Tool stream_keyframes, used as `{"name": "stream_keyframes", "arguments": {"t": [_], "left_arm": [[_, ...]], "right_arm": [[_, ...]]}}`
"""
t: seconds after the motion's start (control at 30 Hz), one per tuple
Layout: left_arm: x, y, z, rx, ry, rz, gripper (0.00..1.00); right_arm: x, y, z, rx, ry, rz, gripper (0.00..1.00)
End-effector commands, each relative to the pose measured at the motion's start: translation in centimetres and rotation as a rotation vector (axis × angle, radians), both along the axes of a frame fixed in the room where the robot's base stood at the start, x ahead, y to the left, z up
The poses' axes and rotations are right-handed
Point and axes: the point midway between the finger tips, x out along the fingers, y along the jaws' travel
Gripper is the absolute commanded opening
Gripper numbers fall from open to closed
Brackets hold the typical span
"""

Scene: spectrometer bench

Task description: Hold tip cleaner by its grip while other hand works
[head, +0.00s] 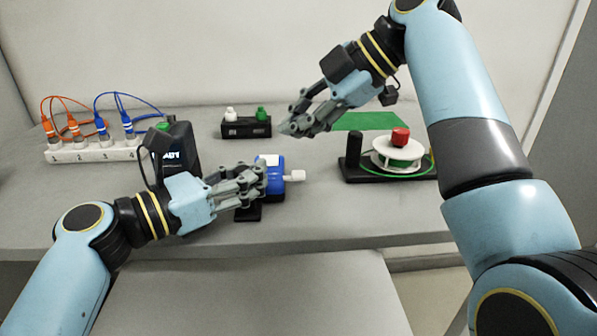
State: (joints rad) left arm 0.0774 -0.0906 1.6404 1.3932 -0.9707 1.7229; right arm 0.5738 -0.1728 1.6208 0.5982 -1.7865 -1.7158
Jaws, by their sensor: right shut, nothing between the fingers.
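The tip cleaner (274,180) is a blue body with a white label on top and a white nozzle pointing right. It is near the middle of the bench, by a small black stand (247,214). My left gripper (260,178) is at its left end, with the fingers closed around that end and partly hiding it. My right gripper (291,128) is shut and empty, above the bench, up and to the right of the cleaner and apart from it.
A numbered white strip (95,152) with orange and blue cables is at left, beside a black box (178,150). A black holder (246,129) with white and green caps stands behind. A reel (398,153) with green fibre and red knob is at right, before a green mat (365,121).

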Motion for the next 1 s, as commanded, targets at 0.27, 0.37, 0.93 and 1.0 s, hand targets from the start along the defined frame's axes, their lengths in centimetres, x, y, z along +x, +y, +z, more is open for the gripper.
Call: {"name": "stream_keyframes", "arguments": {"t": [0.27, 0.37, 0.93, 1.0], "left_arm": [[0.01, -0.01, 0.04, -0.001, -0.001, 0.0, 0.0], [0.01, -0.01, 0.03, -0.001, -0.001, 0.0, 0.0], [0.0, 0.0, 0.01, 0.0, 0.0, 0.0, 0.4], [-0.03, 0.05, -0.01, 0.0, 0.0, 0.0, 0.4]], "right_arm": [[0.0, 0.0, -0.02, 0.0, 0.0, 0.0, 0.0], [-0.01, 0.0, -0.03, 0.0, 0.0, 0.0, 0.0], [0.0, -0.01, -0.05, 0.0, 0.0, 0.0, 0.0], [0.0, -0.01, -0.05, 0.0, 0.0, 0.0, 0.0]]}}
